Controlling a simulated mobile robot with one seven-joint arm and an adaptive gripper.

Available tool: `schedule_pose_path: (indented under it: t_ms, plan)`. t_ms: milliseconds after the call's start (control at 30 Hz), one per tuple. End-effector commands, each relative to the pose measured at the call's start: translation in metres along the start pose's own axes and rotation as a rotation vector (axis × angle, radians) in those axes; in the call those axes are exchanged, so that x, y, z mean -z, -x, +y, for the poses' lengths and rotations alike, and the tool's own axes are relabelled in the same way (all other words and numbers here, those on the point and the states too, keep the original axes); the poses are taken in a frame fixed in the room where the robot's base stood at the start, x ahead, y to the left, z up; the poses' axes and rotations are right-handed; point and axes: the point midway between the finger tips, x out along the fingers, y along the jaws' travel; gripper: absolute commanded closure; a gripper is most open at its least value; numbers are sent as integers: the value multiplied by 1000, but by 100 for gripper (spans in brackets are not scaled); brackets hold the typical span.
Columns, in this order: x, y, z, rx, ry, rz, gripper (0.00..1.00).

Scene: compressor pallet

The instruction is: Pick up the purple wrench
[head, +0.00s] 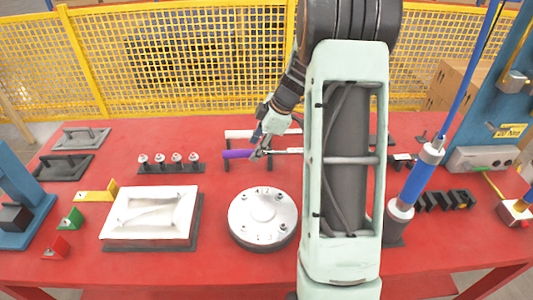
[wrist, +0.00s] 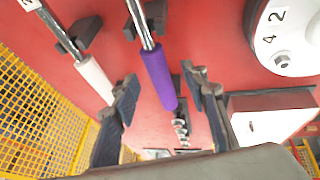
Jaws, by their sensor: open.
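The purple wrench has a purple grip (head: 238,154) and a metal shaft running right behind my arm in the head view. In the wrist view the purple grip (wrist: 159,78) lies between my two open fingers, with its metal shaft (wrist: 138,20) resting in a dark holder. My gripper (head: 261,150) is at the right end of the purple grip in the head view. In the wrist view my gripper (wrist: 165,95) is open, with a finger on each side of the grip. I cannot tell whether either finger touches it. My arm hides the far part of the wrench.
A white-handled wrench (wrist: 92,78) lies parallel, close beside the left finger in the wrist view. A round metal flange (head: 262,216) and a white block (head: 152,212) stand nearer on the red table (head: 225,270). Several bolts stand on a rack (head: 170,168). A yellow mesh fence (head: 180,50) runs behind.

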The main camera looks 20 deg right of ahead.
Motion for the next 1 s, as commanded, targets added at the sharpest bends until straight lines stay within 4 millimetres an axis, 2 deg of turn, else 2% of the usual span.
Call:
schedule_pose_path:
  t_ms: [300, 633, 1000]
  plan:
    - [1, -42, 2, 2, -1, 0, 59]
    - [1, -48, 2, -1, 1, -1, 60]
    - [1, -48, 2, 0, 0, -1, 100]
